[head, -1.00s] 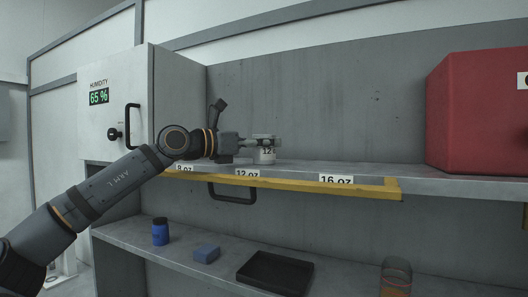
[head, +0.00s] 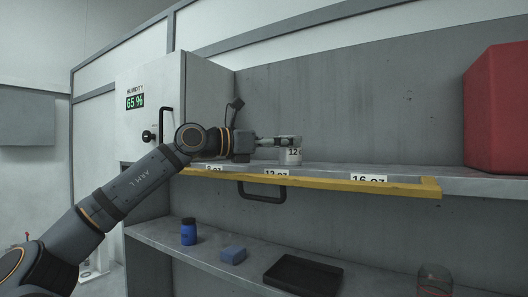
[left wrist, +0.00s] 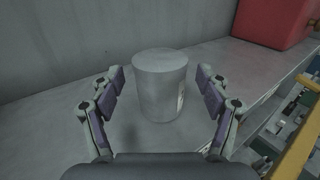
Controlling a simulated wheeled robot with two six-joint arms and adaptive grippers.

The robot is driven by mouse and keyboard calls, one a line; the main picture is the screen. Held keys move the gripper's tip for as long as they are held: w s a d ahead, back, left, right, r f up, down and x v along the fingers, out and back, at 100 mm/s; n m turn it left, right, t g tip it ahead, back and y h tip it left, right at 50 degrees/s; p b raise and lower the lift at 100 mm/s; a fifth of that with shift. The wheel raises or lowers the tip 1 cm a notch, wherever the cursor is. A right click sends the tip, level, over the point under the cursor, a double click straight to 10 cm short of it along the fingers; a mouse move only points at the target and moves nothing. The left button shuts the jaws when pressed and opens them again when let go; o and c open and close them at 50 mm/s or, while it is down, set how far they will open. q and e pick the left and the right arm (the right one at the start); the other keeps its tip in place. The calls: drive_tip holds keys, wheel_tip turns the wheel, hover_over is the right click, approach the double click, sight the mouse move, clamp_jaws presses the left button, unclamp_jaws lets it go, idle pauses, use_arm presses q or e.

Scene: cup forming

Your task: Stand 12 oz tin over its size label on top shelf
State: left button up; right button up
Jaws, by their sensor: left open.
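The 12 oz tin (head: 290,157) is a small pale grey cylinder marked "12". It stands upright on the top shelf (head: 330,171), behind the 12 oz label (head: 277,174) on the yellow front rail. In the left wrist view the tin (left wrist: 159,85) stands between the open fingers, with a gap on both sides. My left gripper (head: 292,141) is open at the tin, level with its upper part in the head view. The right gripper is not in view.
A red box (head: 495,115) stands on the top shelf at right. A grey humidity cabinet (head: 150,100) is at left. The lower shelf holds a blue jar (head: 188,232), a blue block (head: 233,255), a black tray (head: 303,287) and a clear container (head: 434,281).

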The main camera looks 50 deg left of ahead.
use_arm(q)
drive_tip(key=b+v, duration=0.3)
drive_tip(key=v, duration=0.6)
drive_tip(key=shift+s+b, duration=0.25)
drive_tip(key=shift+b, duration=0.1)
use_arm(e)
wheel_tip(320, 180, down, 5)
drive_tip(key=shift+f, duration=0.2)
